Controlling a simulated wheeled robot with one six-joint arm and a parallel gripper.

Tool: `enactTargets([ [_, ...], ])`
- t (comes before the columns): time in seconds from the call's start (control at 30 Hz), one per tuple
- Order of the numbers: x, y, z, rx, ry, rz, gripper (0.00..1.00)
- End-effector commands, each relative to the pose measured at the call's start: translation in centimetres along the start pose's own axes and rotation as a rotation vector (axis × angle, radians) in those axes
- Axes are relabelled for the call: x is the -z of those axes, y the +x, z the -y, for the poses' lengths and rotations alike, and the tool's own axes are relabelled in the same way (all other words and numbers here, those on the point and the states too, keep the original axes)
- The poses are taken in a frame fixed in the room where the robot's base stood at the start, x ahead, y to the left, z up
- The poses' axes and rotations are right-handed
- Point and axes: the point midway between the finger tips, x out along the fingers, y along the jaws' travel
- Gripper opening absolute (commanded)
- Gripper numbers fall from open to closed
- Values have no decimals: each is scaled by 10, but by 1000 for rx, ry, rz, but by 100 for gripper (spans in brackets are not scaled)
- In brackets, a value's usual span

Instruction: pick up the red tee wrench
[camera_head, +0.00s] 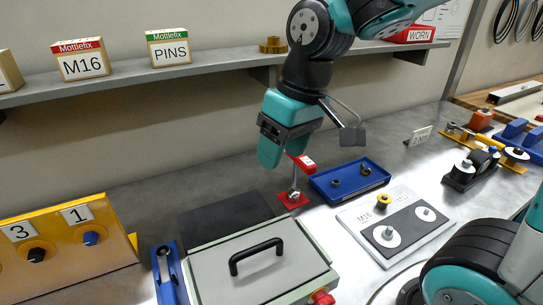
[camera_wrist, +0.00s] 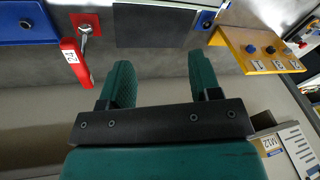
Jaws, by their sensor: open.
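The red tee wrench (camera_head: 304,163) stands upright on a red square base (camera_head: 293,200), with a red crossbar, white label and metal shaft. In the wrist view the wrench's red crossbar (camera_wrist: 75,64) lies to the left of both fingers, not between them. My gripper (camera_head: 281,156) hangs close beside the top of the wrench in the head view and hides part of it. In the wrist view my gripper (camera_wrist: 160,68) is open, with nothing between its teal fingers.
A blue tray (camera_head: 350,180) with small parts lies right of the wrench. A dark mat (camera_head: 226,220) lies to its left. A lidded box (camera_head: 250,272) stands in front. A shelf (camera_head: 130,80) with labelled boxes runs along the wall behind. A yellow stand (camera_head: 65,262) is at far left.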

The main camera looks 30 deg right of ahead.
Motion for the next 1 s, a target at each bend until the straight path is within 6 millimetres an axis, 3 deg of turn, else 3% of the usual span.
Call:
enactTargets([
  [0.03,26,-11,-31,-48,75,1,57],
  [0.1,52,-19,-72,-111,166,0,57],
  [0.2,75,-26,-117,-177,268,2,57],
  [0.3,85,-27,-143,-212,325,5,57],
  [0.43,86,-10,-155,-224,344,8,57],
  [0.8,80,68,-173,-223,343,6,57],
  [1.0,80,88,-177,-223,343,2,57],
])
